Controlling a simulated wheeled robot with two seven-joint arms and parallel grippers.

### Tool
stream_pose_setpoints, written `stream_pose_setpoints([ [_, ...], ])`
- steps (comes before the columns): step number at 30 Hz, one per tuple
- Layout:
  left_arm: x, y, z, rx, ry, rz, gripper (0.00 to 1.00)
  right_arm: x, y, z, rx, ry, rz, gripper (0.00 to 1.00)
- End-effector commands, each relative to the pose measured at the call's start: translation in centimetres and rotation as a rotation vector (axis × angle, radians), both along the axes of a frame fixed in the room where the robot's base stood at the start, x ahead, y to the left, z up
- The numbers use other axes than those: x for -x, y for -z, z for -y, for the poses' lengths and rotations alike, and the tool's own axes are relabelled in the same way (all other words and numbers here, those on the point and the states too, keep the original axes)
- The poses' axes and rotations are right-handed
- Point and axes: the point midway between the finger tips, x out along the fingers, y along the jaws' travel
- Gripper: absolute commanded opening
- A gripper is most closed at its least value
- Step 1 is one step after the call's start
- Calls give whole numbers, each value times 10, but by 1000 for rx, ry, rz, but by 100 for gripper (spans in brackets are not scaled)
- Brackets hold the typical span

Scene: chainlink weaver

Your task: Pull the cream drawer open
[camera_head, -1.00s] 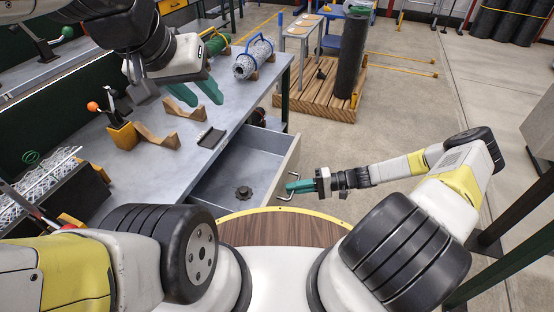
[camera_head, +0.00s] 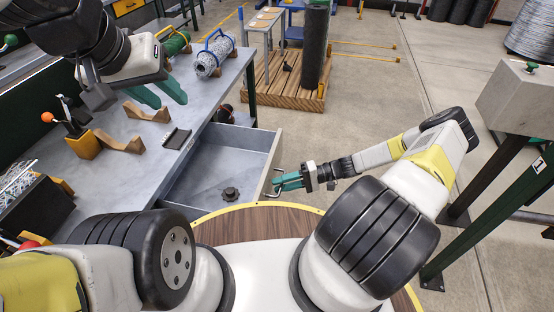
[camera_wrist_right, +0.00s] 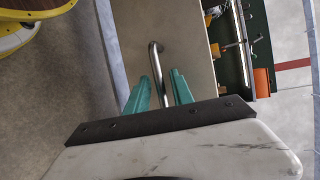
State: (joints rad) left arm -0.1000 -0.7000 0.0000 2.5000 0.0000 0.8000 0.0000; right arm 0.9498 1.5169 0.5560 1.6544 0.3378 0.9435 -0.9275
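The cream drawer (camera_head: 273,153) stands pulled well out of the grey workbench, with its grey inside showing. A dark knobbed disc (camera_head: 230,194) lies on its floor. Its bent metal handle (camera_head: 268,193) is on the front; the right wrist view shows the handle (camera_wrist_right: 157,62) against the beige drawer front (camera_wrist_right: 185,45). My right gripper (camera_head: 280,181) is at the handle. In the right wrist view its teal fingers (camera_wrist_right: 160,78) are apart, with the handle bar between them and gaps on both sides. My left gripper (camera_head: 170,103) is open and empty above the bench.
The workbench (camera_head: 150,177) holds wooden cradles, a dark clip and a mesh roll (camera_head: 214,56). A wooden pallet (camera_head: 280,95) with a dark roll stands behind. A grey block on a stand (camera_head: 515,100) is at the right. Floor beyond my right arm is clear.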

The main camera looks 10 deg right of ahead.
Motion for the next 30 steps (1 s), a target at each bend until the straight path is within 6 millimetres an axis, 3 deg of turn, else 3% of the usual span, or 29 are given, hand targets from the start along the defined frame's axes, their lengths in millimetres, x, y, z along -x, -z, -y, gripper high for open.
stream_pose_setpoints([
  [11,0,0,0,0,0,0,36,-1,-1,3,0,1,1,33],
  [24,0,0,0,0,0,0,36,-5,-13,68,2,2,1,33],
  [30,0,0,0,0,0,0,36,-4,-15,77,0,1,-1,33],
])
